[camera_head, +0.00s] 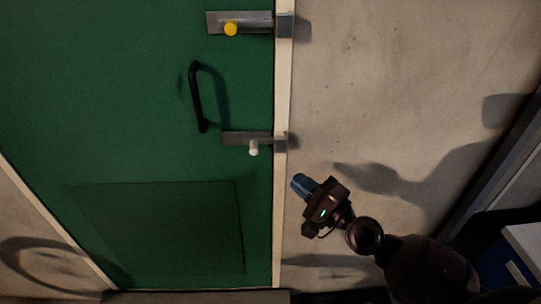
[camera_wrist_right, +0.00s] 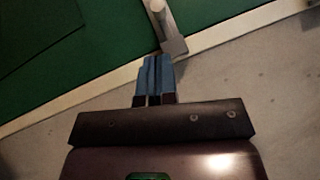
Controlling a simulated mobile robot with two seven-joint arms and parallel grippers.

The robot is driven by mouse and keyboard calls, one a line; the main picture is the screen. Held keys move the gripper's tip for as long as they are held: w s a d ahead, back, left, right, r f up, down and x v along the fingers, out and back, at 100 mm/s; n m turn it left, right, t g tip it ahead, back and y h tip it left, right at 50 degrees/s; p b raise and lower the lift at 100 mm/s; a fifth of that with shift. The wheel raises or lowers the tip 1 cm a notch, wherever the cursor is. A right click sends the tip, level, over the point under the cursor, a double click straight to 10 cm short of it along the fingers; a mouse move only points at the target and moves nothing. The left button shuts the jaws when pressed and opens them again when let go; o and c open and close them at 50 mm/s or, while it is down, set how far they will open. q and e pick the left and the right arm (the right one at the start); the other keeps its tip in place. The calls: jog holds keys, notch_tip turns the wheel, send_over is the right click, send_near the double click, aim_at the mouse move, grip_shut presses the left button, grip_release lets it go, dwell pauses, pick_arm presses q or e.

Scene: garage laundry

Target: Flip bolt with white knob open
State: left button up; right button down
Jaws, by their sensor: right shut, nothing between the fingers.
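The bolt with the white knob (camera_head: 253,148) is mounted on the green door (camera_head: 130,130) below the black handle. Its grey plate (camera_head: 240,138) reaches to the door frame, with a bracket (camera_head: 287,141) on the other side. The knob hangs downward. In the right wrist view the bolt's knob (camera_wrist_right: 156,7) shows at the top edge, partly cut off, just beyond my fingertips. My right gripper (camera_head: 299,184) is right of the door frame and below the bolt. Its blue fingers (camera_wrist_right: 154,78) are together, empty and apart from the knob. My left gripper is not in view.
A second bolt with a yellow knob (camera_head: 230,29) is higher on the door. A black handle (camera_head: 198,97) stands out between the two bolts. The pale door frame (camera_head: 282,200) runs beside the concrete wall (camera_head: 400,60). A white-topped item (camera_head: 525,245) is at the lower right.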

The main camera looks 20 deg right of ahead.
jog(key=shift+d, duration=0.1)
jog(key=shift+w, duration=0.1)
jog(key=p, duration=0.3)
send_near(254, 143)
jog(key=f+x, duration=0.1)
jog(key=x, duration=0.3)
jog(key=shift+w, duration=0.6)
